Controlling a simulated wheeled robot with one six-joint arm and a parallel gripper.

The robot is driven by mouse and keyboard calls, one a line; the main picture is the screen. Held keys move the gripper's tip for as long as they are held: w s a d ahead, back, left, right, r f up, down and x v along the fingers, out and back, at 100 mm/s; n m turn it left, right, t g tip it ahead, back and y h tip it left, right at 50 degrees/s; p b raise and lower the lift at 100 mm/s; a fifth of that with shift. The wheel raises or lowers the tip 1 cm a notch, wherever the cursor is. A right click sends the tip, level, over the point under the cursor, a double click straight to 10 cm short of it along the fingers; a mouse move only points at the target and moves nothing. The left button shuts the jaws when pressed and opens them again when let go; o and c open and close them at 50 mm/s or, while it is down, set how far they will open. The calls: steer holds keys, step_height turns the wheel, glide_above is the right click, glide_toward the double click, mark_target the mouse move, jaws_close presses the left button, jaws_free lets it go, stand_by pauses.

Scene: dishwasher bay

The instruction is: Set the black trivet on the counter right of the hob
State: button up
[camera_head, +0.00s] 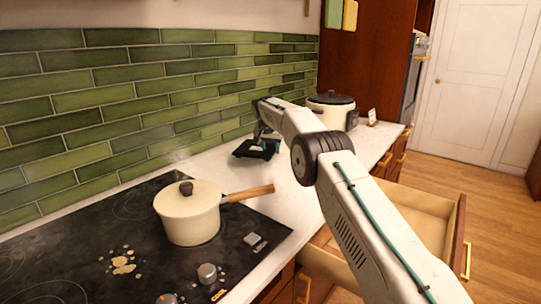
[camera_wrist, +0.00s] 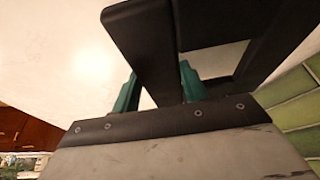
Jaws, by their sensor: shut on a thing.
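The black trivet (camera_head: 257,148) is at the white counter (camera_head: 213,166) right of the black hob (camera_head: 85,240), near the green tiled wall. In the wrist view its dark bars (camera_wrist: 145,40) fill the upper middle. My gripper (camera_wrist: 160,88) is shut on the trivet, with a teal finger on each side of a bar. In the head view my gripper (camera_head: 266,134) is small and partly hidden by my arm. I cannot tell whether the trivet touches the counter or hangs just above it.
A cream pot (camera_head: 188,216) stands on the hob, its wooden handle (camera_head: 250,193) reaching over the counter. A rice cooker (camera_head: 332,110) stands farther back on the counter. A drawer (camera_head: 412,208) is open below the counter. Bare counter lies between trivet and hob.

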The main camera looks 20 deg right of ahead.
steer(key=shift+f, duration=1.35)
steer(key=shift+f, duration=0.1)
steer(key=o, duration=1.4)
steer(key=shift+f, duration=0.1)
